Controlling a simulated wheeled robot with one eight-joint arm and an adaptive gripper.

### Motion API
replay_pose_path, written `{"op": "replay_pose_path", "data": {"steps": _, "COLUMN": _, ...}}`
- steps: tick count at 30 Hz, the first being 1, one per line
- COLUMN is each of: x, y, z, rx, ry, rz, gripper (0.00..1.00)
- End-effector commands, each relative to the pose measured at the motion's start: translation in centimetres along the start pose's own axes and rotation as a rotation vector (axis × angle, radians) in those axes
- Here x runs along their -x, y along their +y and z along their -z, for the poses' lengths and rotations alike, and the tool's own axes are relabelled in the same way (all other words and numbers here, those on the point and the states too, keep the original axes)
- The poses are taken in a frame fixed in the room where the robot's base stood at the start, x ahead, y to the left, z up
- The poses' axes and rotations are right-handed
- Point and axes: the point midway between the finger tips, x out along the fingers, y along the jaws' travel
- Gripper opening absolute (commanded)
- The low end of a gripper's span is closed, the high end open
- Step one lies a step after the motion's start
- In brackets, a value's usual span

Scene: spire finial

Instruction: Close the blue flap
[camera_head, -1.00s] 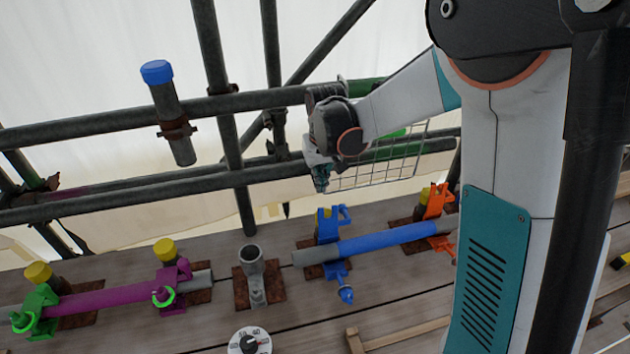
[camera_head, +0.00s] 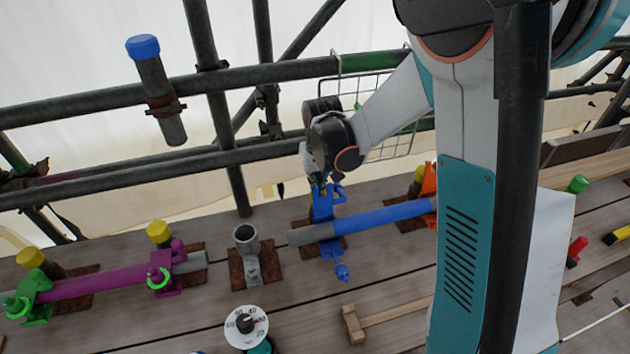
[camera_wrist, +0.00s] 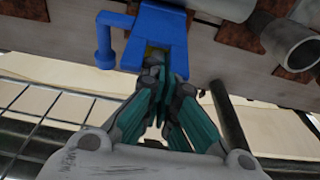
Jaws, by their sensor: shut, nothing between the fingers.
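The blue flap (camera_head: 325,201) stands up, open, on the blue clamp in the head view, behind the blue tube (camera_head: 375,218). The tube lies across the clamp's lower part. A blue bolt with a round knob (camera_head: 342,271) hangs at the clamp's front. My gripper (camera_head: 319,184) is at the flap's top, on its far side. In the wrist view my gripper (camera_wrist: 163,112) is shut and empty, with its fingertips at the edge of the blue flap (camera_wrist: 158,38). They look close to or touching it; I cannot tell which.
An orange clamp (camera_head: 430,192) holds the tube's right end. A grey upright socket (camera_head: 246,240) stands to the left, beyond it a purple tube (camera_head: 100,282) in green and purple clamps. Scaffold rails (camera_head: 100,185) and a wire basket (camera_head: 395,140) are behind my gripper.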

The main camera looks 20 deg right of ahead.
Motion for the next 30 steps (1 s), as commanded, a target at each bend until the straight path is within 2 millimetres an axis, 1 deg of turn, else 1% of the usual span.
{"op": "replay_pose_path", "data": {"steps": 11, "x": 0.04, "y": 0.0, "z": -0.07, "rx": 0.0, "ry": 0.01, "rz": 0.0, "gripper": 0.0}}
{"op": "replay_pose_path", "data": {"steps": 30, "x": 0.46, "y": -0.01, "z": -0.53, "rx": 0.0, "ry": 0.124, "rz": 0.0, "gripper": 0.0}}
